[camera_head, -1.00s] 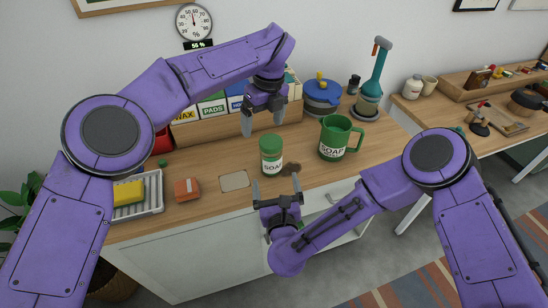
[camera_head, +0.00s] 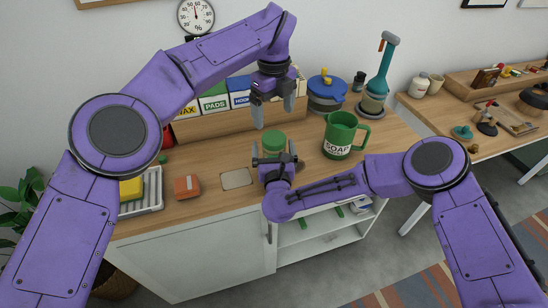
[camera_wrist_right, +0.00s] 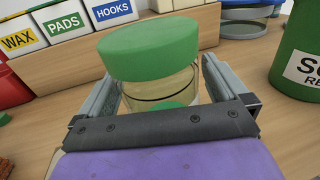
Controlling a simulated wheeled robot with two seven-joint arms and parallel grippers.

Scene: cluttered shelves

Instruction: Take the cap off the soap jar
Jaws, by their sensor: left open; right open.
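The soap jar (camera_wrist_right: 158,92) stands upright on the wooden counter, with clear walls and its green cap (camera_wrist_right: 150,48) on top. In the head view the cap (camera_head: 273,138) shows above my right gripper, which hides most of the jar. My right gripper (camera_head: 274,152) is open, with one finger on each side of the jar's body below the cap; I cannot tell whether they touch it. My left gripper (camera_head: 273,113) is open and empty, pointing down above and slightly behind the cap.
A large green soap mug (camera_head: 342,136) stands right of the jar. Boxes of pads (camera_head: 214,101) and hooks (camera_head: 240,96) line the back. A pale square mat (camera_head: 236,179) lies bare.

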